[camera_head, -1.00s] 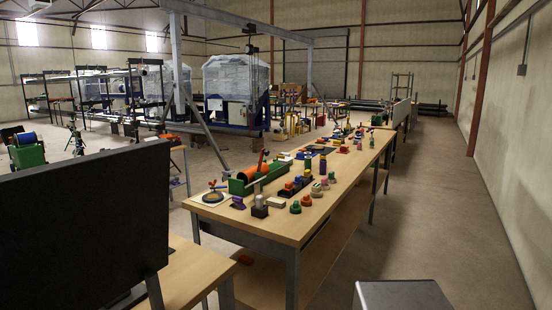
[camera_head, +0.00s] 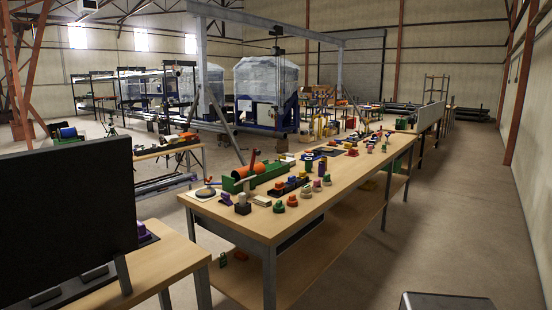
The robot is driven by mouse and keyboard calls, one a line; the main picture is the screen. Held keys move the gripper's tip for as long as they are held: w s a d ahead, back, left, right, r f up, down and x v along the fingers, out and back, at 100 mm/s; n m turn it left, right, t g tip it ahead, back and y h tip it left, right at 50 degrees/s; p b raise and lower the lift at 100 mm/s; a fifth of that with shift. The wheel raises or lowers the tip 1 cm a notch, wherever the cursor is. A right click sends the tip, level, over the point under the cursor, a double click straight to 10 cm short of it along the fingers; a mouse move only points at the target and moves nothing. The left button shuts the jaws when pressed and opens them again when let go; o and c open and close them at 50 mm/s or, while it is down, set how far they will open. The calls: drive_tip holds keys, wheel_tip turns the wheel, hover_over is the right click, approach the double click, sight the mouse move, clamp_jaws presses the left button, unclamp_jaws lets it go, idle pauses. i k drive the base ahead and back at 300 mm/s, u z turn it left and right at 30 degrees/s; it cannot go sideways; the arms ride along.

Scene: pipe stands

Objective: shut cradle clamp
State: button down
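A long green cradle (camera_head: 236,185) stands on the near left part of the long wooden bench. An orange cylinder (camera_head: 268,172) lies in it. A second green cradle (camera_head: 68,145) with a blue cylinder (camera_head: 67,132) shows at the far left. My gripper is not in view.
The long bench (camera_head: 245,222) carries several small coloured parts. A dark monitor-like panel (camera_head: 65,225) stands on a nearer table (camera_head: 165,262) at left. Another table (camera_head: 160,150) stands behind. The floor (camera_head: 430,215) right of the bench is clear.

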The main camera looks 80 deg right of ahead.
sight(255, 153)
drive_tip(key=z, duration=0.05)
drive_tip(key=k, duration=1.2)
drive_tip(key=z, duration=3.8)
drive_tip(key=i, duration=0.1)
drive_tip(key=u, duration=2.55)
drive_tip(key=i, duration=1)
